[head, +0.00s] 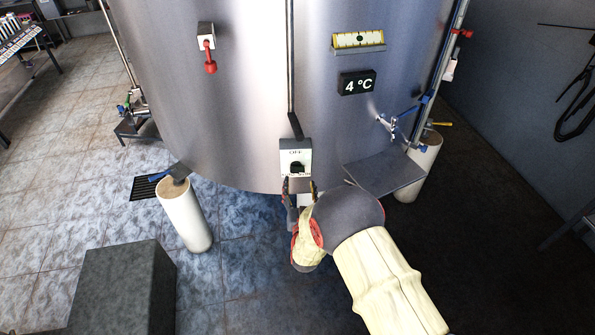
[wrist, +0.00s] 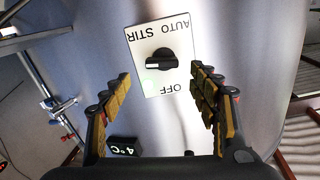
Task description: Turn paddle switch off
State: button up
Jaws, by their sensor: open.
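The paddle switch is a black knob (head: 297,168) on a white plate (head: 296,147) low on the front of the steel tank. In the wrist view the knob (wrist: 162,61) has a white mark pointing left, and the plate shows the upside-down words AUTO, STIR and OFF. A pale green spot glows at the plate's lower left there. My gripper (head: 300,188) is open just below and in front of the plate. In the wrist view my gripper (wrist: 160,78) has its fingers spread on either side of the plate, with the knob between and ahead of them, apparently untouched.
The steel tank (head: 230,100) fills the middle. A 4 °C display (head: 357,83), a red-handled lever (head: 209,58) and a blue-handled valve (head: 393,122) are on or beside it. A grey shelf (head: 385,173) juts out at right. A grey block (head: 123,290) stands front left.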

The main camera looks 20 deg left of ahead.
aim_at(297, 173)
jog(key=b+x, duration=0.1)
jog(key=x, duration=0.6)
jog(key=shift+w+a+f+b, duration=0.15)
jog(key=shift+w+a+b, duration=0.05)
jog(key=shift+a+b, duration=0.1)
jog(key=shift+c, duration=1.4)
jog(key=c, duration=0.9)
